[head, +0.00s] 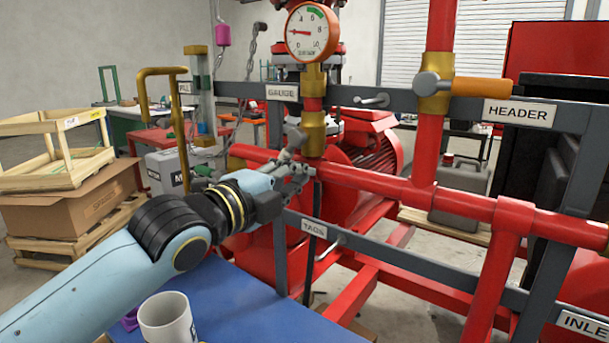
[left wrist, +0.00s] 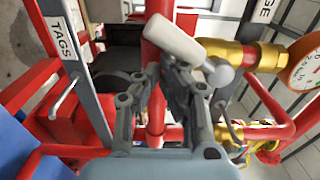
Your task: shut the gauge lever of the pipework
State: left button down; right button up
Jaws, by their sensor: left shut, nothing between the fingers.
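The gauge lever is a pale grey handle (left wrist: 175,38) with a round grey hub (left wrist: 221,73), on the brass gauge valve (left wrist: 236,54) in the left wrist view. It slants across the valve's line. In the head view the brass valve (head: 312,134) sits under the round gauge (head: 312,32), and only a little grey of the lever shows above my gripper. My left gripper (head: 298,172) is shut and empty, just below and in front of the valve. In the left wrist view its fingers (left wrist: 163,78) are close to the handle; I cannot tell if they touch. My right gripper is not in view.
Red header pipe (head: 376,187) runs just behind my left gripper. Grey rails carry labels GAUGE (head: 282,92), HEADER (head: 519,113) and TAGS (head: 314,228). An orange-handled valve (head: 480,87) stands right, a tall brass handle (head: 176,120) left. A white mug (head: 167,319) stands on the blue surface (head: 255,306).

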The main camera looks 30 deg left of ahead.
pick_arm(q)
jog(key=a+p, duration=0.2)
jog(key=a, duration=0.1)
jog(key=shift+w+r, duration=0.15)
jog(key=shift+r, duration=0.2)
jog(key=shift+a+r+p, duration=0.5)
jog(key=shift+a+p, duration=0.2)
jog(key=shift+p, duration=0.25)
jog(key=s+a+b, duration=0.1)
jog(key=s, duration=0.7)
jog(key=shift+s+a+b, duration=0.3)
jog(key=shift+s+a, duration=0.1)
jog(key=shift+f, duration=0.15)
